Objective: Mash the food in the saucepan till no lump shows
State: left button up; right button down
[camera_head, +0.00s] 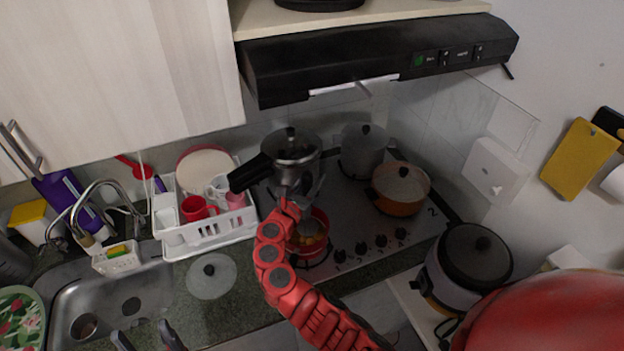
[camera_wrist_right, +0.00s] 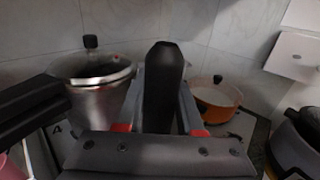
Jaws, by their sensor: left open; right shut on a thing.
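A small red saucepan (camera_head: 325,222) sits on the front burner of the hob, with yellow-orange food (camera_head: 309,243) inside. The food looks chunky, but my right arm covers part of the pan. My right gripper (camera_head: 302,185) is above the saucepan. It is shut on an upright black handle (camera_wrist_right: 163,88), seen between its fingers in the right wrist view. The handle's lower end is hidden, so I cannot tell what touches the food. My left gripper (camera_head: 146,338) is open and empty at the bottom edge, in front of the sink.
A pressure cooker (camera_head: 290,147), a grey pot (camera_head: 363,150) and an orange lidded pot (camera_head: 400,190) stand around the saucepan. A white dish rack (camera_head: 212,232) and a glass lid (camera_head: 211,276) are at its left. A rice cooker (camera_head: 468,262) is at right. The range hood (camera_head: 370,62) hangs above.

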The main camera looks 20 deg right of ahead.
notch_tip(320, 180, down, 4)
jog(key=b, duration=0.2)
jog(key=shift+f+b, duration=0.1)
jog(key=shift+b, duration=0.2)
notch_tip(320, 180, up, 4)
jog(key=p, duration=0.3)
jog(key=shift+r, duration=0.25)
